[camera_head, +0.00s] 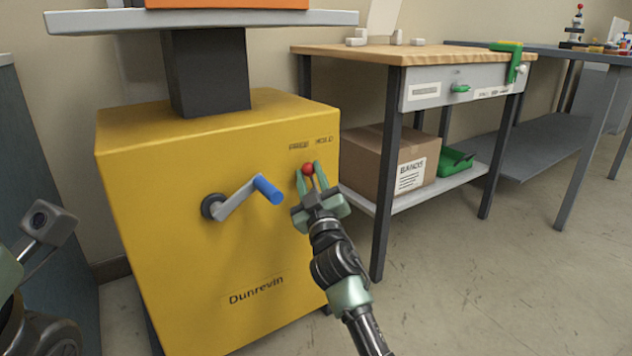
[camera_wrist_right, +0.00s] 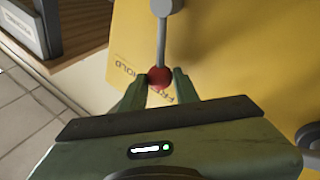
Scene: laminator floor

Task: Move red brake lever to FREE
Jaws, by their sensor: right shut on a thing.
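The red brake lever's round red knob (camera_head: 308,168) is on the right part of the yellow machine's front, below two small dark labels. In the right wrist view the lever's grey rod (camera_wrist_right: 162,40) runs from a pivot at the top edge down to the red knob (camera_wrist_right: 159,77). The lettering HOLD (camera_wrist_right: 125,67) and part of FREE (camera_wrist_right: 160,95) show upside down near the knob. My right gripper (camera_head: 309,175) is shut on the knob, one finger on each side. In the head view my fingers hide most of the rod. My left gripper's fingers are out of view.
The yellow machine (camera_head: 200,255) also carries a crank with a blue handle (camera_head: 268,189), just left of my right gripper. A wooden-topped workbench (camera_head: 420,55) with a cardboard box (camera_head: 390,165) below stands to the right. The floor (camera_head: 480,280) at the right is clear.

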